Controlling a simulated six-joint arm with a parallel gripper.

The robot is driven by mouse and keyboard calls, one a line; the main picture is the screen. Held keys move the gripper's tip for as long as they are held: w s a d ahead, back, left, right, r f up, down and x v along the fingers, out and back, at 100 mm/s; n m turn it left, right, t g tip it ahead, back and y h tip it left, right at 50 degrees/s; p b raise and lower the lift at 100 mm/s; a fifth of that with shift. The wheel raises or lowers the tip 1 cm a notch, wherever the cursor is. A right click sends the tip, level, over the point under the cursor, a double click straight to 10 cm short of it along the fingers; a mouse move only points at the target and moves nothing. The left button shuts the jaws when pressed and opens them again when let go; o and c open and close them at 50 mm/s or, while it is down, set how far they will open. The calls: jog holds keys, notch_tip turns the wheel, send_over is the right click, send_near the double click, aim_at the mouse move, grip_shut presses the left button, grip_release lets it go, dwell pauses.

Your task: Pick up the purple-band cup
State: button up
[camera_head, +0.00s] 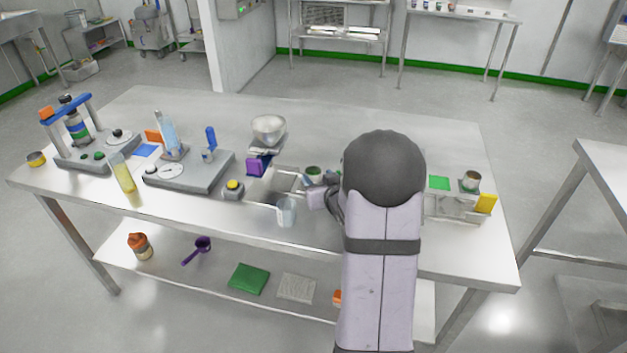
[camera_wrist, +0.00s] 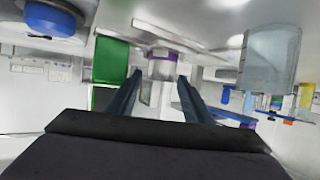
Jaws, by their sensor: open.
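The purple-band cup (camera_wrist: 161,68), pale with a purple band near its top in the picture, shows in the wrist view. It lines up with the gap between the fingertips of my gripper (camera_wrist: 159,78). The fingers are open, and I see no grip on the cup. I cannot tell how far past the tips it stands. In the head view my gripper (camera_head: 322,192) is partly hidden by my arm, low over the middle of the table. I cannot make out the purple-band cup there; my arm covers part of that area.
A clear beaker (camera_head: 287,212) stands near my gripper; a beaker (camera_wrist: 268,58) shows right of the fingers in the wrist view. A green block (camera_wrist: 111,62) is at left there. A green-topped cup (camera_head: 313,172), a balance bowl (camera_head: 268,128) and a yellow-topped pot (camera_head: 233,188) are nearby.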

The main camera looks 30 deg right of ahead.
aim_at(316, 177)
jog(key=shift+p+x, duration=0.3)
jog(key=shift+x, duration=1.9)
jog(key=shift+a+f, duration=0.1)
jog(key=shift+a, duration=0.05)
jog(key=c, duration=0.9)
